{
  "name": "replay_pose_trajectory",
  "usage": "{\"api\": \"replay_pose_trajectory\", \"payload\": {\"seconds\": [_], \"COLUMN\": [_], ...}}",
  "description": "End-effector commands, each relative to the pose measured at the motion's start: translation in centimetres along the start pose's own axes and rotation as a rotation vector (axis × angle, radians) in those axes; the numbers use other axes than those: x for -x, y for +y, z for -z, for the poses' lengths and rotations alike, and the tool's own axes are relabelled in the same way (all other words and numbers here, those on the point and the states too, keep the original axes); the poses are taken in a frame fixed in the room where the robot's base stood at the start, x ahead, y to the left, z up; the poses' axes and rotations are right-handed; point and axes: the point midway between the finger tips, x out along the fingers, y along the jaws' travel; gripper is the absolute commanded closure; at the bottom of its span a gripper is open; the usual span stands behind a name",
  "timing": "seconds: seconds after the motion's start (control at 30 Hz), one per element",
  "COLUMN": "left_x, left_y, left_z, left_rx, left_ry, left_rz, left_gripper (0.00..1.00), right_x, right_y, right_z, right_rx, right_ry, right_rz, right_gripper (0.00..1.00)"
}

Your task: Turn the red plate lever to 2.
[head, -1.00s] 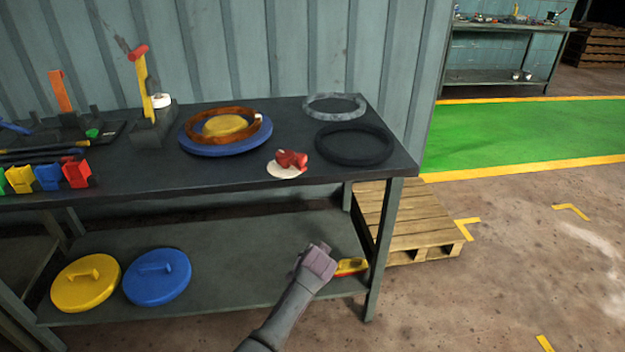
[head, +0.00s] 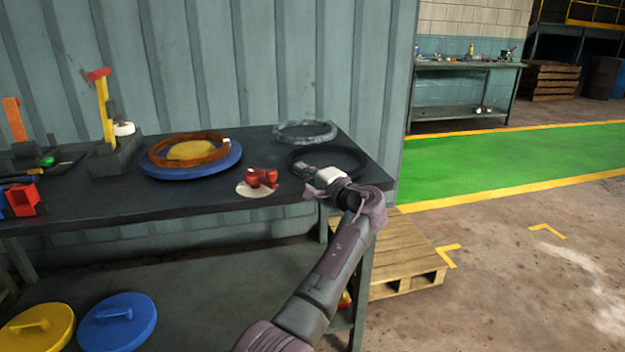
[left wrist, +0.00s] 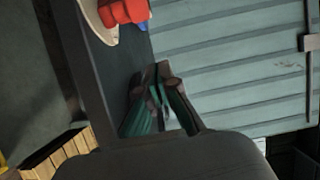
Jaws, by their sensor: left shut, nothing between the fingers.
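The red lever (head: 262,178) sits on a round cream plate (head: 249,191) near the front right of the dark bench top. The numbers cannot be read. Both also show at the top of the left wrist view, the lever (left wrist: 124,10) and the plate's edge (left wrist: 94,18). My left gripper (head: 306,182) is just right of the lever at the bench's right end, in front of the black ring. It is apart from the lever, shut and empty. Its fingers also show in the left wrist view (left wrist: 160,92). My right gripper is not in view.
A black ring (head: 347,154) and a grey ring (head: 305,131) lie behind my gripper. A blue disc (head: 160,172) with a wooden ring (head: 205,160) is left of the lever. A yellow lever (head: 104,110) stands farther left. A pallet (head: 405,270) is right of the bench.

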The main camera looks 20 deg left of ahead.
Motion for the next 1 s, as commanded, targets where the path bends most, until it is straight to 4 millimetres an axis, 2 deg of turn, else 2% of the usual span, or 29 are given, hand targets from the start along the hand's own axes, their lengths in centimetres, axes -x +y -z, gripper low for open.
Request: {"api": "replay_pose_trajectory", "payload": {"seconds": [0.2,0.27,0.63,1.0], "left_x": [-3.6,-3.2,-2.3,-2.1], "left_y": [0.0,0.1,0.1,0.1], "left_z": [-0.1,-0.4,-3.2,-3.8], "left_rx": [0.001,0.002,0.002,0.000], "left_ry": [-0.002,0.002,0.001,0.001], "left_rz": [0.000,-0.002,-0.002,-0.002], "left_gripper": [1.00,1.00,1.00,1.00], "right_x": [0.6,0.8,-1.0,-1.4], "right_y": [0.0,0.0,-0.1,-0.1], "right_z": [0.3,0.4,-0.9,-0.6], "right_rx": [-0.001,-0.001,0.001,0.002], "right_ry": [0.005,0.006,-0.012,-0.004], "right_rz": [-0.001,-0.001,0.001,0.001], "right_gripper": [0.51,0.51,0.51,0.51]}}
